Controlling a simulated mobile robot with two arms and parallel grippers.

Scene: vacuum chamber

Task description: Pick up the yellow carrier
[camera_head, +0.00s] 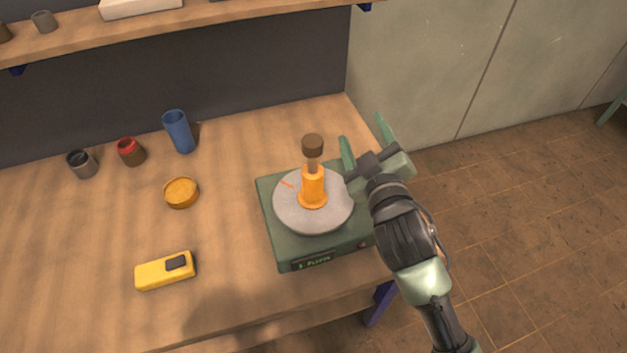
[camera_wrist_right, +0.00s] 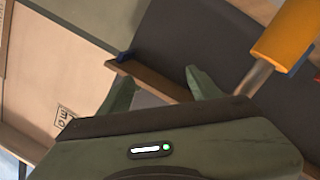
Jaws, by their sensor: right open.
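The yellow-orange carrier (camera_head: 313,186) stands upright on a round grey plate (camera_head: 287,213) on top of a green device (camera_head: 270,243). It has a flanged base, a thin stem and a dark brown knob (camera_head: 312,142). In the right wrist view an orange-yellow cylinder on a metal rod (camera_wrist_right: 284,37), which looks like the carrier, shows at the upper right. My right gripper (camera_head: 364,137) is open and empty, just right of the carrier and apart from it; its fingers also show in the wrist view (camera_wrist_right: 162,84). My left gripper is not in view.
On the wooden table, left of the device, are a yellow box (camera_head: 150,276), a round orange-yellow dish (camera_head: 181,193), a blue cup (camera_head: 178,132), a red jar (camera_head: 130,152) and a grey jar (camera_head: 82,164). A shelf (camera_head: 220,22) runs above the back.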

